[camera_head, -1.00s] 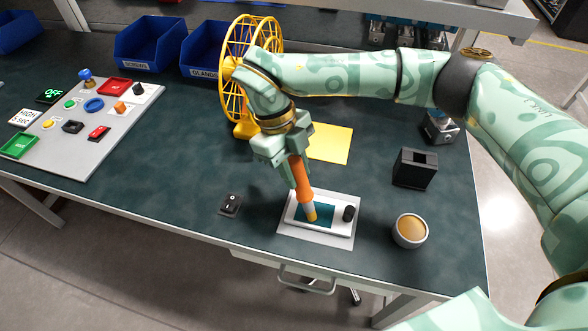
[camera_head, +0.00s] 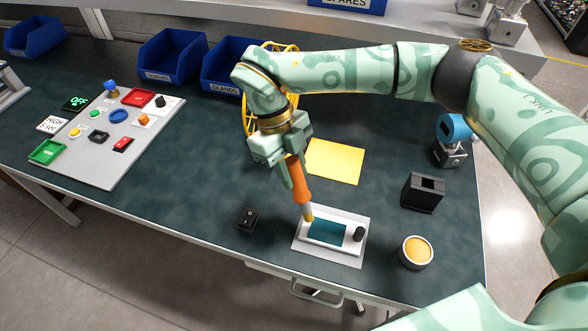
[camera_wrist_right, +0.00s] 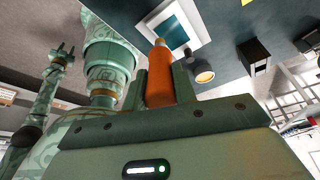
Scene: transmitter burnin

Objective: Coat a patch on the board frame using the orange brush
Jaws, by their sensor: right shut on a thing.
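The orange brush (camera_head: 299,182) is gripped in my right gripper (camera_head: 293,163), bristles pointing down. The brush also shows in the right wrist view (camera_wrist_right: 158,82). Its yellowish tip is at the upper left corner of the white board frame (camera_head: 333,252); I cannot tell whether it touches. The frame has a teal panel (camera_head: 327,233) inside and a black knob (camera_head: 359,234) at its right end. It lies flat near the table's front edge. No distinct coated patch is clear to me. My left gripper (camera_wrist_right: 65,50) shows only in the right wrist view, fingers apart, empty, away from the board.
A round pot of amber contents (camera_head: 417,251) stands right of the frame. A black holder (camera_head: 423,192) is behind it. A black switch (camera_head: 249,219) is left of the frame. A yellow sheet (camera_head: 335,161), yellow reel (camera_head: 284,103) and button panel (camera_head: 105,145) are farther back.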

